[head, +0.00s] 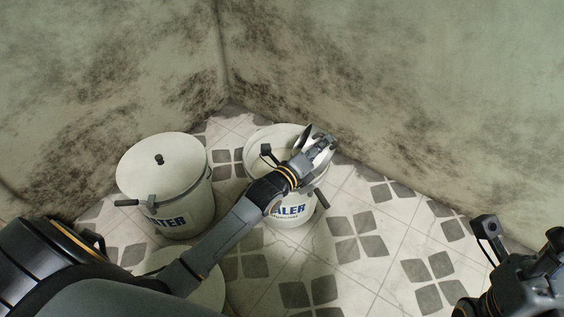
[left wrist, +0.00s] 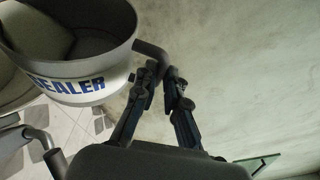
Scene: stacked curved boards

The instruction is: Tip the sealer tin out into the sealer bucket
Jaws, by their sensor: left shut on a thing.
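The sealer bucket (head: 291,213) stands open on the floor near the corner, white with blue lettering. My left gripper (head: 323,143) is above its far right rim and hides part of the opening. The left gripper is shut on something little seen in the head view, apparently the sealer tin. In the left wrist view, the fingertips (left wrist: 164,75) are at a bent grey handle (left wrist: 150,50) beside a white vessel marked SEALER (left wrist: 75,88). I cannot tell if that vessel is the tin or the bucket. My right gripper (head: 540,265) is at the lower right, partly cut off.
A white water bucket (head: 160,185) with a knobbed lid stands left of the sealer bucket. A pale round thing (head: 205,293) is partly hidden under my left arm. Stained walls (head: 330,80) close off the back and right. The tiled floor (head: 340,270) is clear to the right.

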